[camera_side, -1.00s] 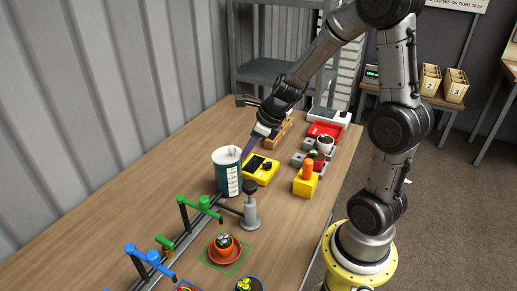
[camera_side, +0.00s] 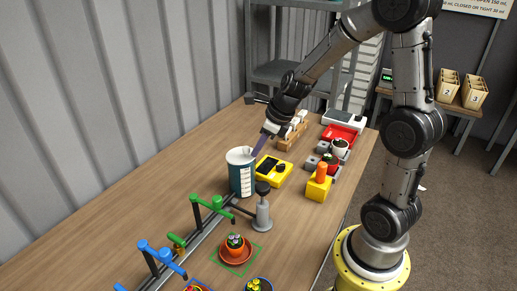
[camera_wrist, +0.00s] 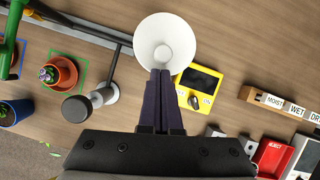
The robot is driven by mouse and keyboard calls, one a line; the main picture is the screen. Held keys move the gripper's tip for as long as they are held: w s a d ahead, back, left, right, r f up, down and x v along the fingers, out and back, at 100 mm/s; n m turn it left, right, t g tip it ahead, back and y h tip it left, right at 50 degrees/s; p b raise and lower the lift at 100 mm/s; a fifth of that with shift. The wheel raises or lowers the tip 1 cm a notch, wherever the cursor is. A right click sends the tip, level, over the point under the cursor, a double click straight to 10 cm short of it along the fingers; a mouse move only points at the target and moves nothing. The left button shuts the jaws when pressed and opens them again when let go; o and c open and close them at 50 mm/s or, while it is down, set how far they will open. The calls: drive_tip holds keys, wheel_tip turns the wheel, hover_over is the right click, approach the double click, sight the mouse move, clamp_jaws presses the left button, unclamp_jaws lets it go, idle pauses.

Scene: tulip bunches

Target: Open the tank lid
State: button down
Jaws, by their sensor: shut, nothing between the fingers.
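The tank (camera_side: 242,180) is a dark blue cylinder with a white graduated strip, standing upright on the table in the side view. Its white round lid (camera_side: 239,154) lies flat on top; in the wrist view the lid (camera_wrist: 165,28) is a white disc with a small greyish round part near its middle. My gripper (camera_side: 253,156) is at the lid's right edge in the side view, with its dark purple fingers together and nothing between them. In the wrist view my gripper (camera_wrist: 161,72) overlaps the lid's lower edge; I cannot tell whether it touches.
A yellow device (camera_side: 273,171) stands close to the tank's right. A grey post with a black knob (camera_side: 262,212) stands in front. Green taps (camera_side: 212,203) and blue taps (camera_side: 160,254) line a rail. A potted plant (camera_side: 235,249) sits nearby. The table's left side is clear.

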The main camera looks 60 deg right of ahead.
drive_tip(key=shift+w+r+g, duration=0.4)
drive_tip(key=shift+r+g, duration=0.15)
drive_tip(key=shift+g, duration=0.05)
drive_tip(key=shift+w+r+g, duration=0.35)
drive_tip(key=shift+r+g, duration=0.2)
drive_tip(key=shift+g, duration=0.05)
idle(0.7)
drive_tip(key=shift+w+r, duration=0.3)
drive_tip(key=shift+r, duration=0.05)
drive_tip(key=shift+w+r, duration=0.35)
drive_tip(key=shift+w, duration=0.1)
drive_tip(key=shift+w+r, duration=0.5)
drive_tip(key=shift+w, duration=0.35)
drive_tip(key=shift+w+r, duration=0.2)
drive_tip(key=shift+w, duration=0.55)
drive_tip(key=shift+w+r, duration=0.2)
drive_tip(key=shift+w, duration=0.55)
drive_tip(key=shift+w+r, duration=0.15)
drive_tip(key=shift+w, duration=2.35)
drive_tip(key=shift+r, duration=0.2)
